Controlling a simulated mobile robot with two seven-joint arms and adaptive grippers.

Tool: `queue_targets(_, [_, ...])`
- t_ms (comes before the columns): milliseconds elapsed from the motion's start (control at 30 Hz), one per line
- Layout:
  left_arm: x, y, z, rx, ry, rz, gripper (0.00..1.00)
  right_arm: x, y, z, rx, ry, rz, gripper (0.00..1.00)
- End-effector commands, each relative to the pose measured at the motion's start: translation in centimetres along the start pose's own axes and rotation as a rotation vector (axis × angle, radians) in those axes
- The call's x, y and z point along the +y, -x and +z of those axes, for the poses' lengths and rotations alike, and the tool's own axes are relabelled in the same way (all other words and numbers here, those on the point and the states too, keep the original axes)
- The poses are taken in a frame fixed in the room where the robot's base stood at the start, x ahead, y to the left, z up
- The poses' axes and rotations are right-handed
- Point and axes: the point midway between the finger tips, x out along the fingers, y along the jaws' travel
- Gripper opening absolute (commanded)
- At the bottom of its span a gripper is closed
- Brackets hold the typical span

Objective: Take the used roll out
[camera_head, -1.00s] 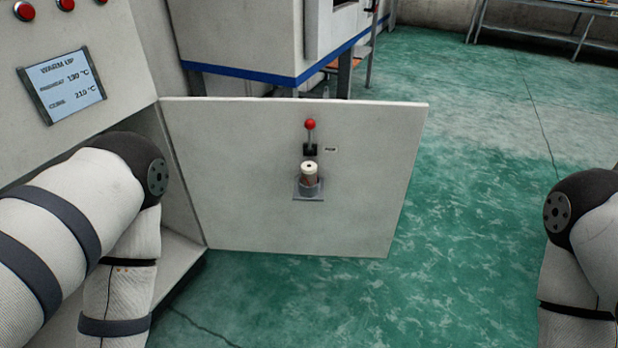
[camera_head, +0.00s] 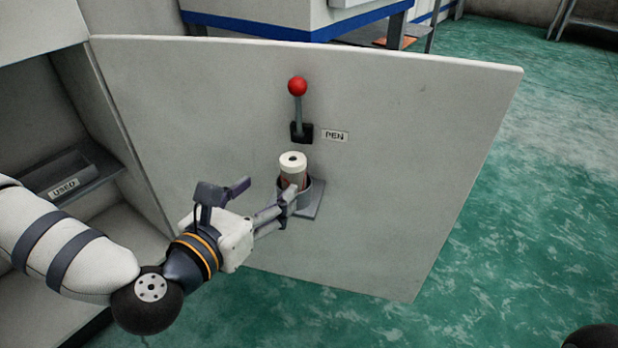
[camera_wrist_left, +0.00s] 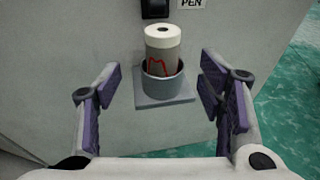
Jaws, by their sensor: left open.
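The used roll (camera_head: 292,168) stands upright in a grey cup holder (camera_head: 312,200) on the white door panel. It has a white top with a dark centre hole and a brownish body. In the left wrist view the roll (camera_wrist_left: 163,45) shows a red squiggle on its side, and its lower end is hidden in the cup (camera_wrist_left: 164,88). My left gripper (camera_head: 268,205) is open just in front of the holder. In the wrist view its fingers are spread to either side of the roll, with nothing between the pads. My right gripper is not in view.
A red-knobbed lever (camera_head: 298,100) stands on the panel above the roll, beside a PEN label (camera_head: 335,136). A tray marked USED (camera_head: 64,188) sits inside the cabinet at left. Green floor (camera_head: 540,220) is free at right.

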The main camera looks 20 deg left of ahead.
Motion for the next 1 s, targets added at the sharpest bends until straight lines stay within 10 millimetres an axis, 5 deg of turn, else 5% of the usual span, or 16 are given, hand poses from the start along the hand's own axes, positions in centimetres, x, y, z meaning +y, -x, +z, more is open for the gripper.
queue_targets(500, [-0.4, -9.5, -0.1, 0.004, -0.007, -0.005, 0.63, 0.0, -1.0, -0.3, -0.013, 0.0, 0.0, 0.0])
queue_targets(800, [-0.4, -10.6, 0.0, 0.006, -0.005, -0.005, 0.63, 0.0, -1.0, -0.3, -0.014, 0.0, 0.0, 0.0])
queue_targets(1000, [-0.4, -10.6, 0.0, 0.006, -0.005, -0.005, 0.22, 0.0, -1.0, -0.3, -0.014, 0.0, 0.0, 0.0])
